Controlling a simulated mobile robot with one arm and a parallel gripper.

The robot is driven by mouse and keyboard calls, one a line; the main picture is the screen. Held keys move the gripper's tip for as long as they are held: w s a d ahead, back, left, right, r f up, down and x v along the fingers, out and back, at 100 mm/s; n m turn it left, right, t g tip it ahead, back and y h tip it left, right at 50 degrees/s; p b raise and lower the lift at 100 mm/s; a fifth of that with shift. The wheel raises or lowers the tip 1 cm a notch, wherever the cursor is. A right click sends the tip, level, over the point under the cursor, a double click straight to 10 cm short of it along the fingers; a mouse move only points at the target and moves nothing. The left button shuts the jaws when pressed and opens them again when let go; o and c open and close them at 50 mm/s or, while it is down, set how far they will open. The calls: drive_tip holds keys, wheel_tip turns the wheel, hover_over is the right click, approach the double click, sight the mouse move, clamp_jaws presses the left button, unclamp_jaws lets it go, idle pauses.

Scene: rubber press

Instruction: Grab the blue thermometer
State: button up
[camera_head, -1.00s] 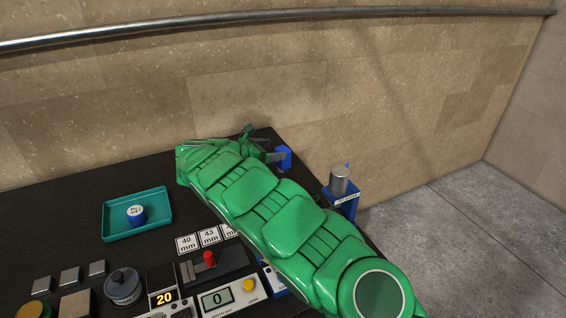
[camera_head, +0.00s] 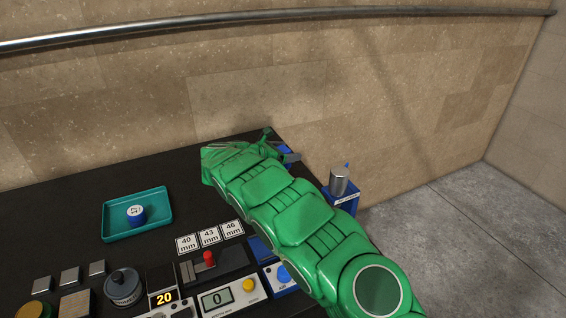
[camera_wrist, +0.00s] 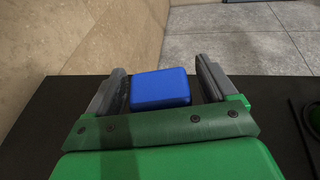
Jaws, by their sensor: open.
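A blue, block-like thing (camera_wrist: 160,90), which looks like the blue thermometer, lies between my two fingers in the wrist view, with a small gap on each side. In the head view only a bit of its blue body (camera_head: 285,149) shows at the table's back right corner, behind my gripper (camera_head: 289,156). Most of it is hidden there. In the wrist view my gripper (camera_wrist: 160,70) is open, a dark finger on either side of the blue body. I cannot tell how deep it sits between the fingers.
A blue holder (camera_head: 343,199) with a metal cylinder (camera_head: 339,180) stands at the table's right edge. A teal tray (camera_head: 164,216) holds a small blue-and-white round piece (camera_head: 136,214). Panels, knobs and mm labels (camera_head: 209,237) fill the front. The black table's back left is clear.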

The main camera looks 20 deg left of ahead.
drive_tip(key=shift+w+d, duration=0.1)
drive_tip(key=shift+w, duration=0.05)
drive_tip(key=c, duration=1.3)
